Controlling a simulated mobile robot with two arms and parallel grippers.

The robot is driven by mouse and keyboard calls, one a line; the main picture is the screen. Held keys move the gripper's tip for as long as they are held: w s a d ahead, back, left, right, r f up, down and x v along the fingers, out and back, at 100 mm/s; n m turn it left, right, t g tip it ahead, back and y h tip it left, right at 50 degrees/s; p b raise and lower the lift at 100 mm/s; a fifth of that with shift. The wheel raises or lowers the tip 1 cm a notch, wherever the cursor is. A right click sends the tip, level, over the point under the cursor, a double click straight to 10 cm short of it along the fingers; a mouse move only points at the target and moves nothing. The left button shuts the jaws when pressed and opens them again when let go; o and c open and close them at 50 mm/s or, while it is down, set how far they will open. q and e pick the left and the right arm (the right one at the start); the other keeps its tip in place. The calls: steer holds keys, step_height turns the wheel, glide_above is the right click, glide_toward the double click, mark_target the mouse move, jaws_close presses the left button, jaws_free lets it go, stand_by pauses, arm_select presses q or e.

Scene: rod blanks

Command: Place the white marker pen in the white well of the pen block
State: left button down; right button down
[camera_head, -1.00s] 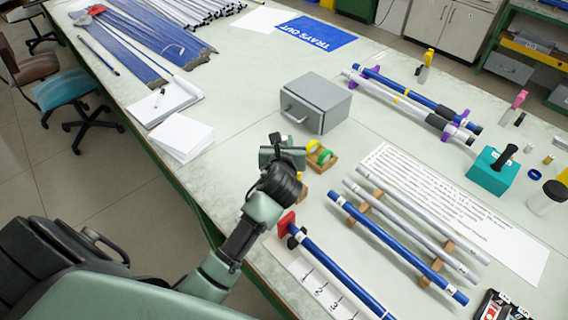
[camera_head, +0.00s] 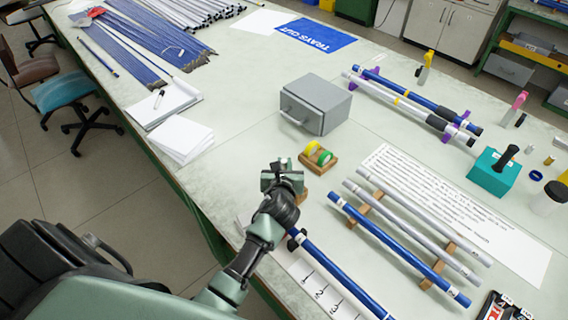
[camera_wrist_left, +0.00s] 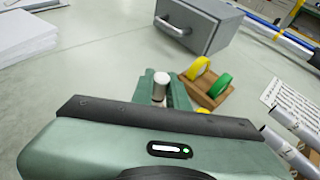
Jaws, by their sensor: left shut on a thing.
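My left gripper (camera_head: 283,174) is above the near edge of the bench, left of the blue tube. In the left wrist view its fingers (camera_wrist_left: 160,92) are shut on a white cylinder with a pale rounded top, which looks like the white marker pen (camera_wrist_left: 160,80). The pen stands roughly upright between the fingers; its lower part is hidden. A small brown piece (camera_head: 304,197) shows just beside the gripper, mostly covered, and a bit of yellow (camera_wrist_left: 203,110) shows behind the gripper body. I cannot tell whether these belong to the pen block, and no white well is visible. My right gripper is not in view.
A wooden holder with yellow and green tape rolls (camera_head: 318,158) stands just beyond the gripper. A grey box (camera_head: 318,106) is behind it. Tubes on wooden supports (camera_head: 400,236) lie to the right. Paper pads (camera_head: 180,138) lie left; bench between is clear.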

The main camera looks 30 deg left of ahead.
arm_select(q)
steer(key=c, duration=1.7)
jaws_free()
steer(key=shift+r, duration=0.1)
steer(key=v, duration=1.2)
